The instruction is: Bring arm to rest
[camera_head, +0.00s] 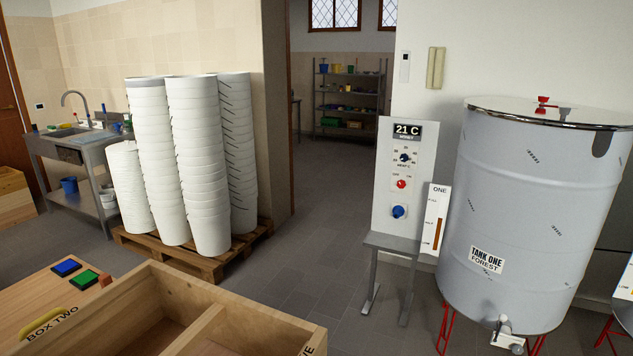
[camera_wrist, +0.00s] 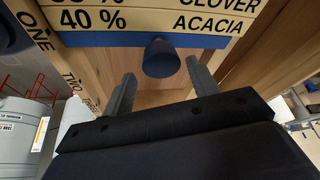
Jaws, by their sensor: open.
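My gripper (camera_wrist: 162,85) shows in the wrist view with its two dark fingers spread apart and nothing held between them. A dark blue round knob (camera_wrist: 161,58) appears just beyond the gap between the fingertips; I cannot tell how far off it is. Behind it is a blue strip (camera_wrist: 100,40) below a wooden board (camera_wrist: 150,18) lettered "40 %", "ACACIA" and "CLOVER". My arm and gripper do not show in the head view.
A wooden box (camera_head: 190,318) with a divider fills the front, beside a board with blue (camera_head: 67,267) and green (camera_head: 84,279) pads. Stacked white buckets (camera_head: 190,150) stand on a pallet. A control panel (camera_head: 398,170) and steel tank (camera_head: 520,200) stand right. The middle floor is clear.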

